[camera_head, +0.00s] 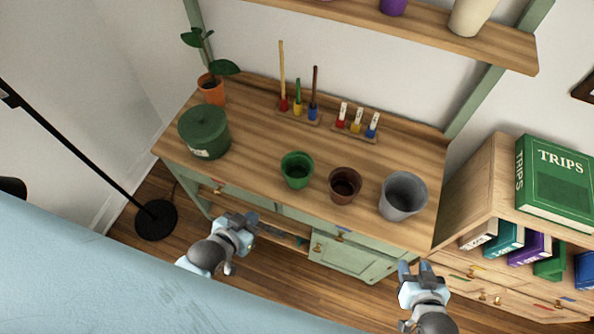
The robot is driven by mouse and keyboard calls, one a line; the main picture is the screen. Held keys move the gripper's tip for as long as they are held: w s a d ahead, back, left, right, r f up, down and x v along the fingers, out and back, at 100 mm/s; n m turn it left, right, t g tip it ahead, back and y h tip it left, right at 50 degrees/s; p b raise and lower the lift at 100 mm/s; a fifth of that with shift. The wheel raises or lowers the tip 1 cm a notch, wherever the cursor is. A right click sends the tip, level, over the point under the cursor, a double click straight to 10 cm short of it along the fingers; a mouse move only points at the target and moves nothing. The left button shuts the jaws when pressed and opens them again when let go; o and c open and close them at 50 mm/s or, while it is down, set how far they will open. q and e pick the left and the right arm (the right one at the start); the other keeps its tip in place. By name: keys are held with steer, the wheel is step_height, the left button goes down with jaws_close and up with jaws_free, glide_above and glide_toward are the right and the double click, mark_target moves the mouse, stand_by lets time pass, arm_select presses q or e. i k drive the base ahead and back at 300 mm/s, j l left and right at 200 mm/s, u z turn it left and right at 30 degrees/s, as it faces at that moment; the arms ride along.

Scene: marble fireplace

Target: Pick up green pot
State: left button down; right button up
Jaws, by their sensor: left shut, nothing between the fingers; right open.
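The green pot (297,171) is small, open-topped and upright on the wooden top of a green cabinet (262,148). A brown pot (344,186) stands to its right, apart from it. My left gripper (249,222) is shut and empty, in front of the cabinet, below and left of the green pot. My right gripper (416,268) is open and empty, in front of the cabinet's right end, below a grey pot (402,196). Neither gripper touches a pot.
Brushes (298,107) and small coloured bottles (357,123) stand in racks behind. A bookcase (473,188) is at the right, a shelf (420,24) above. A black lamp (155,219) stands at the left.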

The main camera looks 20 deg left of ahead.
mark_target(297, 167)
steer(key=u, duration=1.25)
steer(key=k+l+u, duration=0.45)
steer(key=l+u, duration=0.15)
steer(key=i+l, duration=0.2)
steer(key=i, duration=0.15)
